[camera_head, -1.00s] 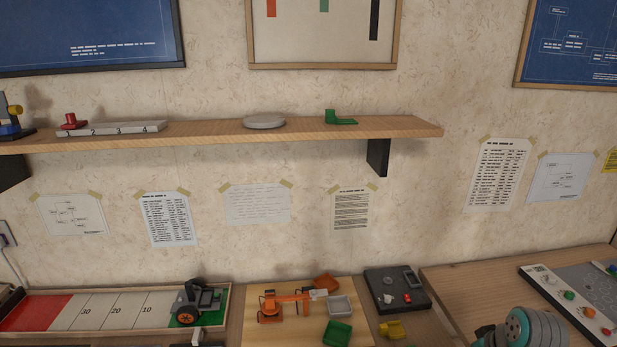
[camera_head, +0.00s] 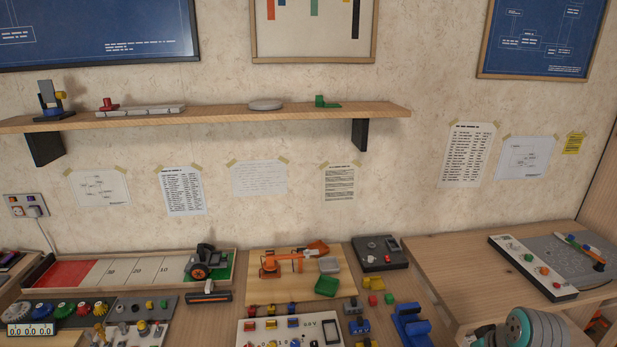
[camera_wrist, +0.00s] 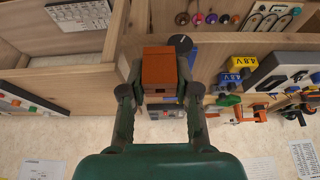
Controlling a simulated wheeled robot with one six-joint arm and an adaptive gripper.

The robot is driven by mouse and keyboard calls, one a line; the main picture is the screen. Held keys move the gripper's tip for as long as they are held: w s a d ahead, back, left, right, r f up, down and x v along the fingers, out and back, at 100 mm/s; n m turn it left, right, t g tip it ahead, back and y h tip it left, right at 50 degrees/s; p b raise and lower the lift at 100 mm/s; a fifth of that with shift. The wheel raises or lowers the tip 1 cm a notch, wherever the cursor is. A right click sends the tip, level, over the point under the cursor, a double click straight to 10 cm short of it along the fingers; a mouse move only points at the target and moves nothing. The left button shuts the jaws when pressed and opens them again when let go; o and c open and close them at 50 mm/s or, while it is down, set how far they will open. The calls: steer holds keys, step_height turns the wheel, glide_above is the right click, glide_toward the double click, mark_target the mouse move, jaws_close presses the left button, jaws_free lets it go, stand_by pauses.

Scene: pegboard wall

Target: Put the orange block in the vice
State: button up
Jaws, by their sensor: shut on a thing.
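The orange block (camera_wrist: 160,68) is between the fingers of my gripper (camera_wrist: 159,92) in the wrist view. The gripper is shut on it, with one finger at each side, and the block hides part of what lies behind it. A blue device (camera_head: 411,326), which looks like the vice, stands on the bench near the bottom edge in the head view. Its jaws are too small to make out. The gripper and block do not show in the head view; only part of my arm does, at bottom right.
The bench is crowded with a board of gears (camera_head: 70,309), a white panel (camera_head: 262,328), a toy crane (camera_head: 280,262) and a dark box (camera_head: 380,253). A raised wooden table (camera_head: 455,262) at right has some bare surface. A shelf (camera_head: 220,117) crosses the wall.

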steer(key=w+a+f, duration=0.1)
steer(key=a+f, duration=0.5)
steer(key=a, duration=0.4)
steer(key=a+f, duration=0.7)
steer(key=a, duration=0.3)
step_height(320, 180, down, 12)
steer(key=s, duration=0.2)
steer(key=shift+s+a, duration=0.2)
steer(key=shift+a, duration=0.25)
steer(key=shift+a+r, duration=0.1)
steer(key=shift+a, duration=0.05)
